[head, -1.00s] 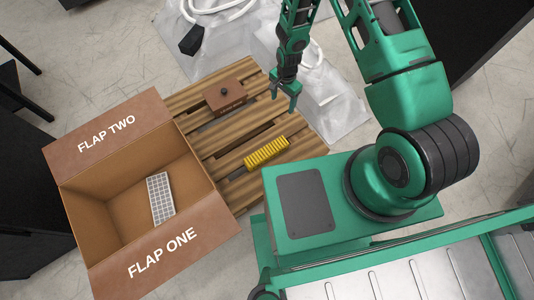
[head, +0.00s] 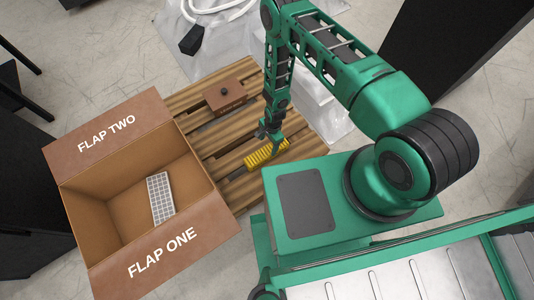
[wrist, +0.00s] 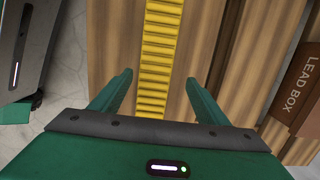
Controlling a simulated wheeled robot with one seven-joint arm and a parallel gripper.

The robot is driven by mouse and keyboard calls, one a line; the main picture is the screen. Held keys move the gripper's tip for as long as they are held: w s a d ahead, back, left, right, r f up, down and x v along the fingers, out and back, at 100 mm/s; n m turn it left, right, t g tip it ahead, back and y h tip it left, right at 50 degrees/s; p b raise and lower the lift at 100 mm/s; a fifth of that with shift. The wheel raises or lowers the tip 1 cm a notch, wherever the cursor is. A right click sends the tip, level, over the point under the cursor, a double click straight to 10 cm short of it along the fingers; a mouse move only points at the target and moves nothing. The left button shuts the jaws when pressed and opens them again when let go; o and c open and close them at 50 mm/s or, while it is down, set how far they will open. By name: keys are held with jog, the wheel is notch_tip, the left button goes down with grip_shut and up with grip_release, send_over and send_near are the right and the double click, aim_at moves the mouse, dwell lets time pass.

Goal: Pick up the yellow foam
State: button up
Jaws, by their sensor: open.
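The yellow foam (head: 262,155) is a ridged strip lying on the wooden pallet in the head view, partly hidden by my gripper. It also shows in the wrist view (wrist: 159,50), running up the picture between my fingers. My gripper (head: 272,145) is over the right part of the foam and pointing down. In the wrist view my gripper (wrist: 158,92) is open, with one finger on each side of the foam and a gap to it on both sides. Nothing is held.
The wooden pallet (head: 215,142) carries a brown lead box (head: 225,97) behind the foam and a dark strip at the foam's left end. An open cardboard box (head: 110,205) at left holds a grey grid panel (head: 160,197). Dark furniture stands at the edges.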

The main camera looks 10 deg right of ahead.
aim_at(266, 151)
jog(key=f, duration=0.1)
jog(key=s+f, duration=0.1)
jog(key=f, duration=0.1)
jog(key=a+f, duration=0.1)
jog(key=shift+s+f, duration=0.15)
jog(key=shift+f, duration=0.55)
jog(key=shift+c, duration=0.6)
jog(key=c, duration=1.1)
